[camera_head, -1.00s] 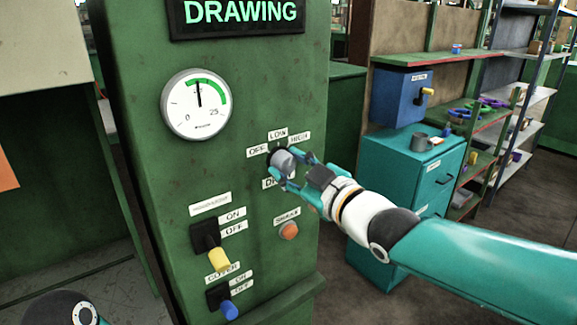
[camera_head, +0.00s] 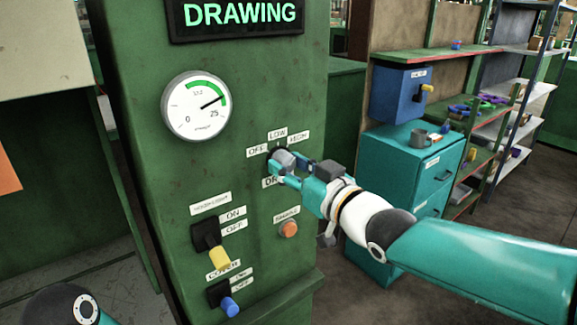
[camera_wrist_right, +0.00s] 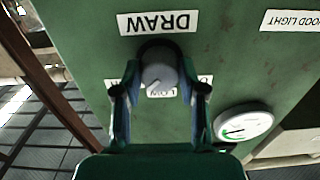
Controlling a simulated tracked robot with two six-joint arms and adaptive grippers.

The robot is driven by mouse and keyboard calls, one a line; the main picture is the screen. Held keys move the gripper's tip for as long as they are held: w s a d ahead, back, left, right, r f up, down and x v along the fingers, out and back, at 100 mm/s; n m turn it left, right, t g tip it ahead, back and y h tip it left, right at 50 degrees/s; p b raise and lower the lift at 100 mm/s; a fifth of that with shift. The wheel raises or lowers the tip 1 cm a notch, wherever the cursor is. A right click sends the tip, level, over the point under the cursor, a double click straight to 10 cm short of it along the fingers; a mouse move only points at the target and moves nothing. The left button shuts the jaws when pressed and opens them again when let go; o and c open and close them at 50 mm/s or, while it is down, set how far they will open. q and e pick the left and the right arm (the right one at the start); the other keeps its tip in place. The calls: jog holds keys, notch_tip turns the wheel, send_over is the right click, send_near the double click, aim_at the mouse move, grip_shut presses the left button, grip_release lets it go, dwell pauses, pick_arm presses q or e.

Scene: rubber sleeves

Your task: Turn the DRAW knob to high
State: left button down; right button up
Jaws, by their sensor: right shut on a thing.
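The grey DRAW knob (camera_head: 283,160) is on the front of the green machine, with OFF, LOW and HIGH labels around its top. My right gripper (camera_head: 284,168) is shut on the knob. In the right wrist view, the fingers (camera_wrist_right: 160,100) stand on both sides of the knob (camera_wrist_right: 158,70); the DRAW label shows upside down. I cannot tell exactly which label the knob points to. The round gauge (camera_head: 196,120) has its needle pointing up and right, near the right end of the green arc. My left gripper is out of view.
Below the knob are an orange button (camera_head: 289,229), a yellow-handled switch (camera_head: 219,258) and a blue-handled switch (camera_head: 229,307). A lit DRAWING sign (camera_head: 240,13) is above. A teal cabinet (camera_head: 415,165) with a mug and a blue box (camera_head: 398,95) stand to the right.

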jog(key=shift+f, duration=0.4)
jog(key=o, duration=1.2)
jog(key=shift+r, duration=0.1)
jog(key=shift+c, duration=0.2)
jog(key=shift+r, duration=0.15)
jog(key=v, duration=1.2)
